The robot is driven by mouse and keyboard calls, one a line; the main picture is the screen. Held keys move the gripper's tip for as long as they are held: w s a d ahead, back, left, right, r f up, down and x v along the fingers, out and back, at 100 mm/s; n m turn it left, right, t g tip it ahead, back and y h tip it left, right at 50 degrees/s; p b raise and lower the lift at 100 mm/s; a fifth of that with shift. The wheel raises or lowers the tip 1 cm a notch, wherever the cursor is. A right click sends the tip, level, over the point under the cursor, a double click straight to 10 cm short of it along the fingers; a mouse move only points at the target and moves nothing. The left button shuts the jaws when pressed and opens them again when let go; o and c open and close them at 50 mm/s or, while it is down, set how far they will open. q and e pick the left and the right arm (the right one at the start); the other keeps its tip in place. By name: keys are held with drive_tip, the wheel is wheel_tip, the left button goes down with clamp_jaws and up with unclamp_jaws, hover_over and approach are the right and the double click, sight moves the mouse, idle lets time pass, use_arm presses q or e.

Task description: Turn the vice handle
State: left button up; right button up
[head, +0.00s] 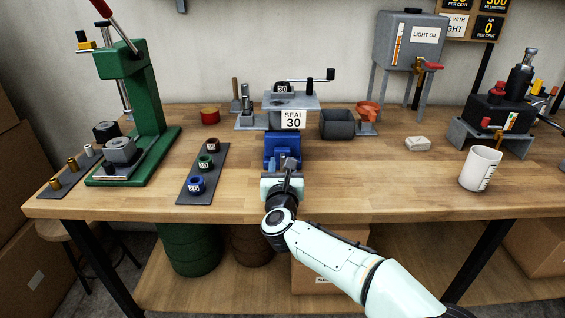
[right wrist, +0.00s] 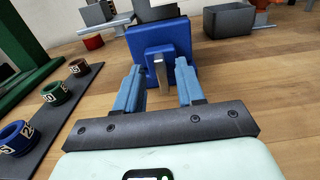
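The blue vice (head: 283,148) stands at the front middle of the bench, below the SEAL 30 sign. In the right wrist view the vice (right wrist: 176,42) is straight ahead, with a short upright grey metal bar (right wrist: 160,72), apparently its handle, on its near face. My right gripper (head: 283,178) is in front of the vice. In the right wrist view its two blue fingers (right wrist: 160,90) are apart, one on each side of the bar, with gaps showing. Whether the fingertips touch the vice is unclear. My left gripper is not in view.
A tray of numbered rings (head: 203,173) and a green press (head: 125,110) are to the left. A grey bin (head: 338,124) stands behind right. A white mug (head: 480,168) and a pale block (head: 417,143) are on the right.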

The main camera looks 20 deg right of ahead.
drive_tip(key=shift+x, duration=1)
clamp_jaws()
